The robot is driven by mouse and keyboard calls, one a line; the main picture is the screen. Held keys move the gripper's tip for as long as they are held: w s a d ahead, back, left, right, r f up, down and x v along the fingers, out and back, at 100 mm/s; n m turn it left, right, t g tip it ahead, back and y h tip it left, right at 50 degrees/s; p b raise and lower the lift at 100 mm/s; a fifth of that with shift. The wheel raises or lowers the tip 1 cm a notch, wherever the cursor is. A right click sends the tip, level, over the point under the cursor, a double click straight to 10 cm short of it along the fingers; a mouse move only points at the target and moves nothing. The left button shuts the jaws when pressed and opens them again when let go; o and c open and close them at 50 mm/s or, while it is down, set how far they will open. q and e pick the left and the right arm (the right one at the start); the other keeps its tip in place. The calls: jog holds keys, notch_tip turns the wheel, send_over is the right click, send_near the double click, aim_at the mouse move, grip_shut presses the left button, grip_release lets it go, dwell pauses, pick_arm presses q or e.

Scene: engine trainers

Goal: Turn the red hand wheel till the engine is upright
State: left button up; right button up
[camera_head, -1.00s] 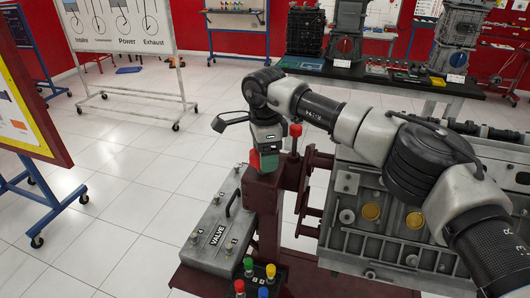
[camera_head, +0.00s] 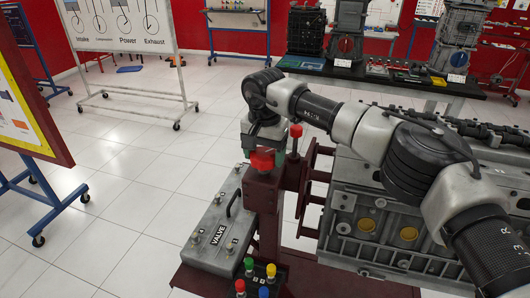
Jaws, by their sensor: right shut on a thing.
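The red hand wheel (camera_head: 262,159) sits at the top of the dark red stand post, partly covered by my right gripper. My right arm comes in from the right, and its gripper (camera_head: 264,143) is pointed down and shut on the wheel; the fingertips are mostly hidden. The grey engine (camera_head: 372,228) is mounted on the stand to the right of the post, behind my arm. Its side with two round yellow plugs faces me, and a row of dark parts shows along its top edge; it looks somewhat tilted. My left gripper is not in view.
A red-knobbed lever (camera_head: 295,131) stands close to the wheel. A grey valve cover box (camera_head: 215,237) lies left of the post, with several coloured knobs in front. Open tiled floor (camera_head: 130,190) lies to the left. A dark bench (camera_head: 380,75) with engine parts stands behind.

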aim_at(263, 151)
jog(key=n, duration=0.3)
jog(key=shift+r+n, duration=0.15)
jog(key=shift+n, duration=0.25)
jog(key=shift+a+n, duration=0.1)
jog(key=shift+n, duration=1.7)
jog(key=o, duration=0.9)
notch_tip(263, 151, up, 11)
jog(key=shift+f+b, duration=0.15)
jog(key=shift+b, duration=0.15)
jog(key=shift+f, duration=0.1)
